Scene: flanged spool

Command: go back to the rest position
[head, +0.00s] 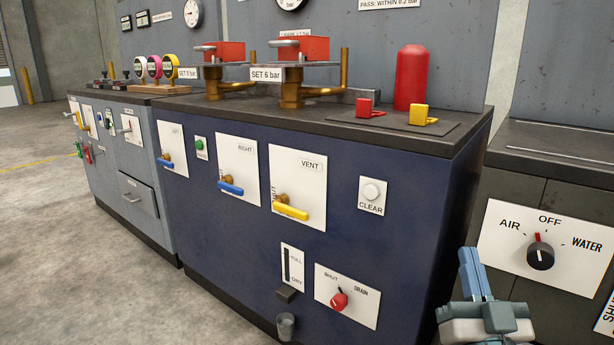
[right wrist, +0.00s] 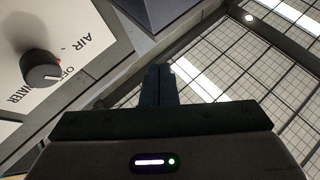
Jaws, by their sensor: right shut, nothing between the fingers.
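My right gripper (head: 472,268) is at the lower right in the head view, in front of the dark cabinets. Its fingers are together, pointing up, with nothing between them. In the right wrist view its shut fingers (right wrist: 160,85) point up toward the ceiling. The AIR/OFF/WATER selector knob (head: 540,252) is to the right of the gripper, apart from it; it also shows in the right wrist view at upper left (right wrist: 41,70). My left gripper is not in view.
A blue cabinet (head: 250,260) with blue and yellow valve handles, a CLEAR button (head: 372,192) and a red DRAIN knob (head: 338,301) fills the middle. A red cylinder (head: 411,78) and red and yellow blocks stand on its top. Open concrete floor (head: 80,250) lies left.

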